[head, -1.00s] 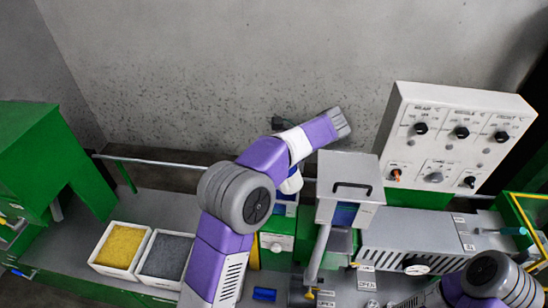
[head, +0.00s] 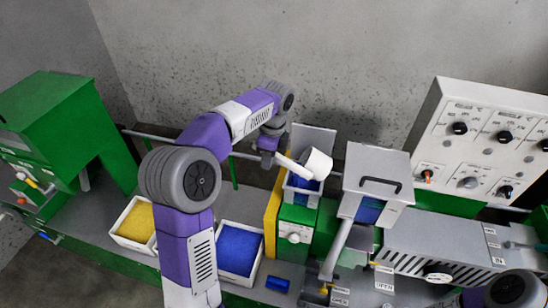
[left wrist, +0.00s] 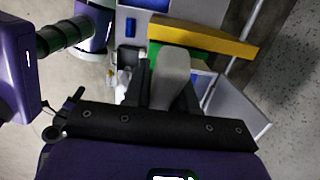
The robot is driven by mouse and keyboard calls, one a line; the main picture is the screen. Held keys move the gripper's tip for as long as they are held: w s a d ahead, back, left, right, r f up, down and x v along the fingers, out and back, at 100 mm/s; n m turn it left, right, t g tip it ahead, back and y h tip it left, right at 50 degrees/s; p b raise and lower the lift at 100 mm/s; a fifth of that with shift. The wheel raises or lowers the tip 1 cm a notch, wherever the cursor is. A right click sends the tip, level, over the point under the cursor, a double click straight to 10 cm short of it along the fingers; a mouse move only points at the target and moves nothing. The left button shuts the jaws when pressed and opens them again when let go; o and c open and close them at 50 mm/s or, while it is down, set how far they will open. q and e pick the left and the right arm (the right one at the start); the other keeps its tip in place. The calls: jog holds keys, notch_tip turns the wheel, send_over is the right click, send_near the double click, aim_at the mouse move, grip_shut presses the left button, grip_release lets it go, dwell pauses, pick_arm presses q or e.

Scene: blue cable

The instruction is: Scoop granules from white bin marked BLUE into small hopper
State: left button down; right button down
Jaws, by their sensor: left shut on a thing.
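My left gripper (head: 268,150) is shut on the handle of a white scoop (head: 318,164). In the left wrist view the pale handle (left wrist: 170,76) sits between the two dark fingers. The scoop's cup is over the small hopper (head: 299,196), which has blue inside and a raised grey lid behind it. The cup looks tilted; its contents are hidden. The white bin with blue granules (head: 220,262) stands at lower centre, partly behind my left arm. Its marking cannot be read. My right arm shows at the bottom right, but its gripper is out of view.
A yellow upright plate (head: 271,218) stands just left of the small hopper. A larger lidded hopper (head: 378,165) is close on the right. A bin of yellow granules (head: 121,240) is at left. A control panel (head: 470,140) stands at right.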

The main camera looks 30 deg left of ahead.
pick_arm(q)
notch_tip(320, 180, down, 8)
jog(key=a+t+h+b, duration=0.1)
jog(key=a+h+b, duration=0.1)
jog(key=h+b, duration=0.3)
jog(key=shift+s+a+f+t+h+b, duration=0.15)
jog(key=shift+s+a+t+h+b, duration=0.15)
jog(key=shift+h, duration=0.7)
